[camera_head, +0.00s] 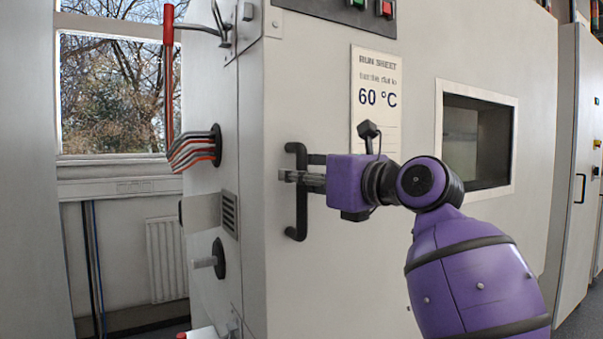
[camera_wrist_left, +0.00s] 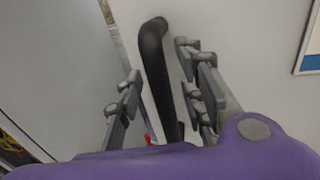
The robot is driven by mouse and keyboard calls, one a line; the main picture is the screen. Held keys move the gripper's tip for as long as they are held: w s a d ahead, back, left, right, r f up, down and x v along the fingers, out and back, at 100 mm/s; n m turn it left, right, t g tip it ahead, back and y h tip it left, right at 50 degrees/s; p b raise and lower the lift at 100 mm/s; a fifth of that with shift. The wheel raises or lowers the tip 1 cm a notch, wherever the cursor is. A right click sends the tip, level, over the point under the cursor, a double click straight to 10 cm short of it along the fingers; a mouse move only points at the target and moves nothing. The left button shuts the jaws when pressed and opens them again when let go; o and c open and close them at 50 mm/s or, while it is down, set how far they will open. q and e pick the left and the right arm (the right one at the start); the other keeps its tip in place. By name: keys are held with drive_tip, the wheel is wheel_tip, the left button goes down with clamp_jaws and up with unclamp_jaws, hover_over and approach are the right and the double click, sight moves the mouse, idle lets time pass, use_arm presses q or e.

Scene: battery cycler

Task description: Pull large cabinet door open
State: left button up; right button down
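The large cabinet door (camera_head: 400,250) is a pale grey panel with a small window. Its black vertical bar handle (camera_head: 301,215) is near the door's left edge. My left gripper (camera_head: 290,177) is at the handle's middle height, its arm reaching in from the lower right. In the left wrist view, the handle (camera_wrist_left: 152,50) stands between the spread fingers of the gripper (camera_wrist_left: 160,78). The right-hand finger is close to the bar, and a gap shows on the left side. I cannot tell whether a finger touches it. My right gripper is out of view.
A run sheet (camera_head: 379,85) hangs on the door, and a dark window (camera_head: 475,145) is right of it. Further cabinets (camera_head: 575,200) stand at right.

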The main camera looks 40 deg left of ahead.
use_arm(q)
clamp_jaws()
idle(0.3)
idle(0.3)
